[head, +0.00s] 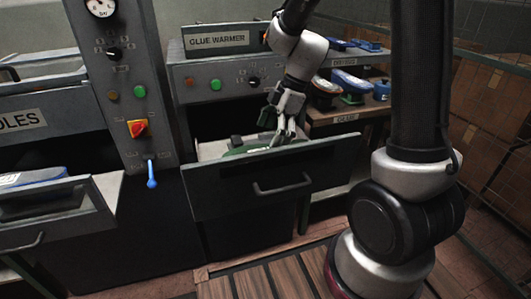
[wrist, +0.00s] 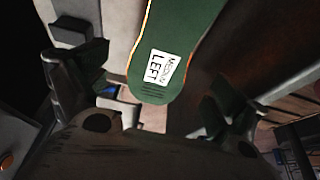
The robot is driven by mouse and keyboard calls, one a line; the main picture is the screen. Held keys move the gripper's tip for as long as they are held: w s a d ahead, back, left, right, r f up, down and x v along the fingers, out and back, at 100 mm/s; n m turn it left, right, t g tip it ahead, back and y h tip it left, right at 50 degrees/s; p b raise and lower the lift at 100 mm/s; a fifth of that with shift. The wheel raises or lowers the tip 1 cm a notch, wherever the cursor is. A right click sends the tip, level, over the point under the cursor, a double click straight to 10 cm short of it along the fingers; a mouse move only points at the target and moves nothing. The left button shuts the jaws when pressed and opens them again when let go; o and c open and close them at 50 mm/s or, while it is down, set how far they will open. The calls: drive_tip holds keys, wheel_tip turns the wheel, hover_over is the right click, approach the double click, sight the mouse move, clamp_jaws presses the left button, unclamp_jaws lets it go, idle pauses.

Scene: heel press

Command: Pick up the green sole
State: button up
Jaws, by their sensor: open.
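The green sole (head: 262,145) lies in the pulled-out drawer (head: 270,184) under the glue warmer. In the wrist view the green sole (wrist: 172,48) shows a white label reading "MEDIUM LEFT" near its rounded end. My gripper (head: 284,138) reaches down into the drawer over the sole. In the wrist view my gripper (wrist: 160,85) is open, with one finger on each side of the sole's rounded end. Nothing is held between the fingers. I cannot tell whether the fingers touch the sole.
The glue warmer (head: 218,42) stands above the drawer. A control column with a blue lever (head: 151,174) is left of it. Another open drawer (head: 60,209) holding a blue item is at far left. A rack (head: 345,112) with shoes is at right. The drawer's front wall stands close before my gripper.

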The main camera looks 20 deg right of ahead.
sight(268, 144)
drive_tip(key=x, duration=0.3)
drive_tip(key=shift+f, duration=0.25)
drive_tip(key=shift+c, duration=0.5)
drive_tip(key=c, duration=1.1)
